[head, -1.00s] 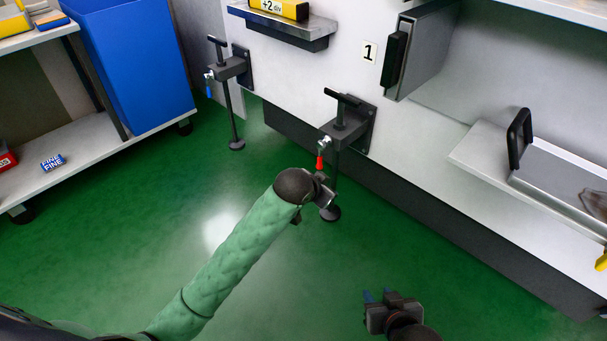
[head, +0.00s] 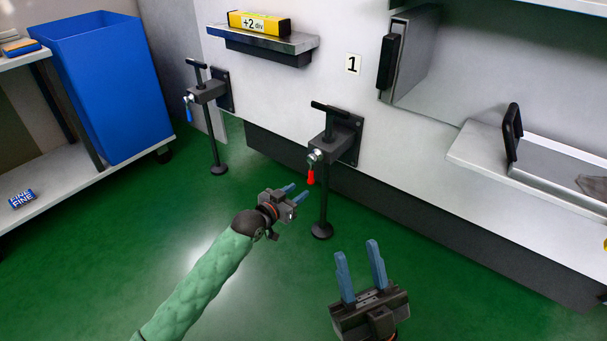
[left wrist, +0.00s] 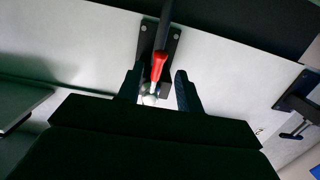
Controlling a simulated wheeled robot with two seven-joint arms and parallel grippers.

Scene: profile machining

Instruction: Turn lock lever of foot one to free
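The foot under the "1" sign has a dark clamp block (head: 333,140) with a T-handle on top and a post down to a round pad. Its lock lever, with a red grip (head: 310,177), hangs downward from a silver pivot. My left gripper (head: 295,191) is open and empty, just left of the post and slightly below the red grip. In the left wrist view the red grip (left wrist: 158,66) appears between the open fingers (left wrist: 159,70), with no visible contact. My right gripper (head: 357,249) is open and empty, lower right of the foot.
A second foot (head: 209,92) with a blue lever (head: 188,112) stands further left. A blue bin (head: 105,85) and a shelf (head: 75,190) are at left. A tray (head: 560,185) juts out at right. The green floor around the foot is clear.

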